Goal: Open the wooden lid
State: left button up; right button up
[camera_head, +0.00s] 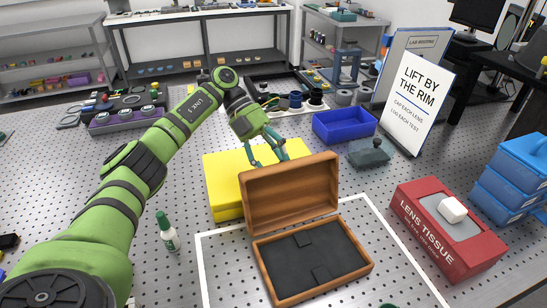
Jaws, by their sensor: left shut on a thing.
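The wooden lid (291,194) stands raised, close to upright, at the back of the wooden box (365,263). The box's dark grey lined inside lies exposed, with small raised pads in it. My left gripper (268,162) reaches in from behind and is shut on the lid at its top edge. Its fingertips are partly hidden behind the lid. My right gripper is not in view.
A yellow case (224,187) stands close behind the lid. A red lens tissue box (447,232) is on the right, and a white and green bottle (168,234) is on the left. A blue tray (344,126) and a sign (412,97) stand farther back. White lines frame the box.

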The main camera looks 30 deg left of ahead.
pick_arm(q)
jog(key=shift+d+f, duration=0.1)
jog(key=shift+f, duration=0.35)
jog(key=v, duration=0.8)
jog(key=shift+r, duration=0.25)
jog(key=shift+d, duration=0.1)
